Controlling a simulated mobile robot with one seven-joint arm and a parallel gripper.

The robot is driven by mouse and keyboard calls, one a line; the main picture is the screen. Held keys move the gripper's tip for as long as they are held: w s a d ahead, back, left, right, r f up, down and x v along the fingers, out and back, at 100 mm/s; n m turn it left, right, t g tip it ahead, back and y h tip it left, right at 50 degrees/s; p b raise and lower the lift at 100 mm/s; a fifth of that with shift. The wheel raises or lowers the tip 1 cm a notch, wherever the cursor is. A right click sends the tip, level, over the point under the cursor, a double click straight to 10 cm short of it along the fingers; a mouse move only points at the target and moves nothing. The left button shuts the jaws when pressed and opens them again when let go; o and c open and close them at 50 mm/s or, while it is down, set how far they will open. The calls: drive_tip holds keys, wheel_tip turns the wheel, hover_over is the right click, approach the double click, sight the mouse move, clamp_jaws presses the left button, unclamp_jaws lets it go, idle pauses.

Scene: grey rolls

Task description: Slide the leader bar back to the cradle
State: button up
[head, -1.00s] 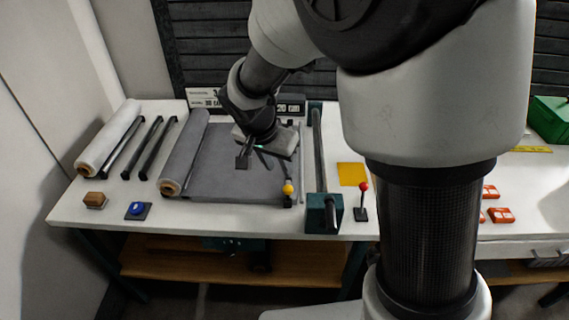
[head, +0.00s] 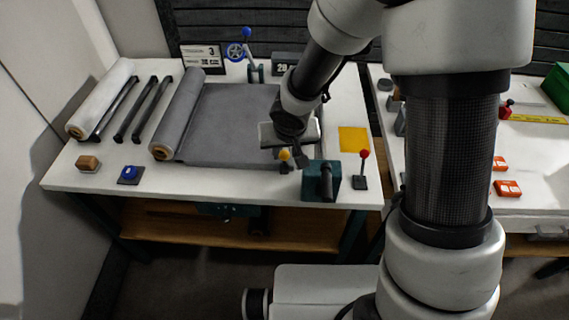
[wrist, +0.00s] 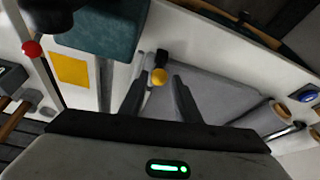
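A grey sheet (head: 225,125) runs from a grey roll (head: 180,112) rightward over the table; it also shows in the wrist view (wrist: 225,88). A yellow knob (head: 284,155) on a dark post is at the sheet's front right corner. I cannot make out the leader bar apart from the sheet's right edge, which my arm partly hides. I cannot tell which part is the cradle. My gripper (head: 300,160) is beside the knob. In the wrist view its fingers are apart (wrist: 158,84), with the knob (wrist: 159,77) showing between their tips, not clamped.
A teal block (head: 321,181) with a dark bar stands close right of my gripper. A red-knobbed lever (head: 363,168) and yellow pad (head: 354,139) are farther right. Several dark bars (head: 143,108), a white roll (head: 100,98) and a blue button (head: 130,173) are left.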

sight(285, 156)
drive_tip(key=b+x, duration=0.2)
drive_tip(key=x, duration=0.4)
drive_tip(key=shift+w+f, duration=0.2)
drive_tip(key=shift+f, duration=0.15)
clamp_jaws()
